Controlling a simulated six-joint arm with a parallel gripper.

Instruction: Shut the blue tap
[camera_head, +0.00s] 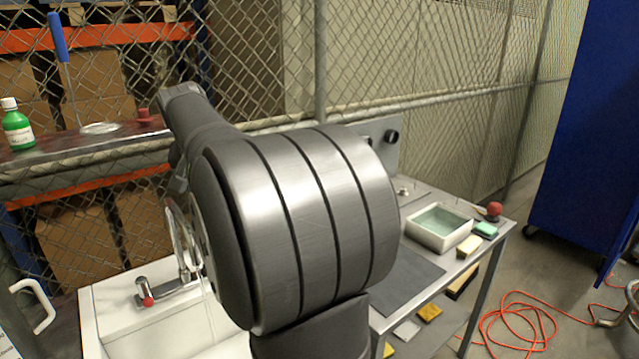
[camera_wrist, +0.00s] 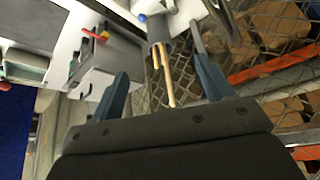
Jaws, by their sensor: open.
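A small blue knob (camera_wrist: 142,17), likely the blue tap's, shows near the top of the wrist view by the white sink. It is too small there to tell whether the tap is on or shut. In the head view a chrome tap with a red knob (camera_head: 148,301) stands at the white sink (camera_head: 108,318); no blue knob shows there, and my arm covers part of the sink. My gripper (camera_wrist: 160,47) is open, its two blue-grey fingers apart. A dark cylinder with tan rods (camera_wrist: 167,75) shows between the fingers; I cannot tell whether it is touched. The head view hides my gripper.
A wire fence (camera_head: 440,110) runs behind the sink and bench. A green bottle (camera_head: 17,126) stands at far left. A water-filled white tray (camera_head: 440,227) and sponges sit on the right bench. An orange cable (camera_head: 520,320) lies on the floor near a blue panel (camera_head: 590,140).

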